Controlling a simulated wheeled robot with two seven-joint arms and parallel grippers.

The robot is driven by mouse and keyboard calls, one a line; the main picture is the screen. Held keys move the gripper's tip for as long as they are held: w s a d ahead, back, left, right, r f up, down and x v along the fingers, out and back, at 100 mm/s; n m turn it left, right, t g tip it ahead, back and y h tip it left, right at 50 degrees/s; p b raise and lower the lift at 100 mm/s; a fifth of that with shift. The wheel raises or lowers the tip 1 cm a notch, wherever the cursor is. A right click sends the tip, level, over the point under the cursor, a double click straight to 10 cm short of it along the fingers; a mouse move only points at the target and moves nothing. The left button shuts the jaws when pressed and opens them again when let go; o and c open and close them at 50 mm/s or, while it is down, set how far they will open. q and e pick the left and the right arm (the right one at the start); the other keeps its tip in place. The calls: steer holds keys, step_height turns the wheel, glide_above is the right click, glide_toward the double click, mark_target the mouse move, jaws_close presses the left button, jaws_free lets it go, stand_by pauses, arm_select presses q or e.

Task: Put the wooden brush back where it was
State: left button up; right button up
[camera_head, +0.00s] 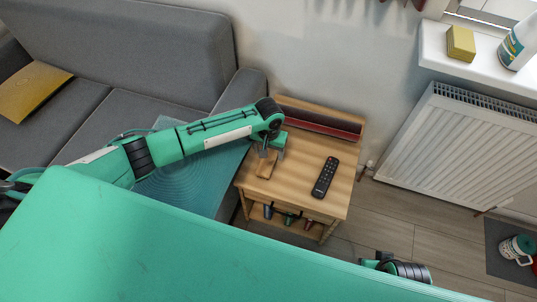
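The wooden brush (265,168) is a small light-brown piece at the left part of the wooden side table (303,166). My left gripper (271,154) is over the table, pointing down, with its grey fingers apart at the brush's upper end. The brush shows between and just below the fingers. I cannot tell whether they press on it, or whether it touches the tabletop. My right gripper is not in view; only a dark and green part of what seems my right arm shows at the bottom right.
A black remote (325,177) lies on the table, right of the brush. A reddish-brown recess (318,122) runs along the table's back. Small coloured items hang or stand below the tabletop. A grey sofa (140,50) is left, a white radiator (460,140) right. My green body blocks the foreground.

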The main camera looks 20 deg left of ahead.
mark_target(269, 158)
arm_select(q)
step_height(269, 158, up, 8)
steer(key=p, duration=0.1)
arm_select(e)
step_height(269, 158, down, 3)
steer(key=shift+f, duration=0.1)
arm_select(q)
steer(key=shift+r, duration=0.1)
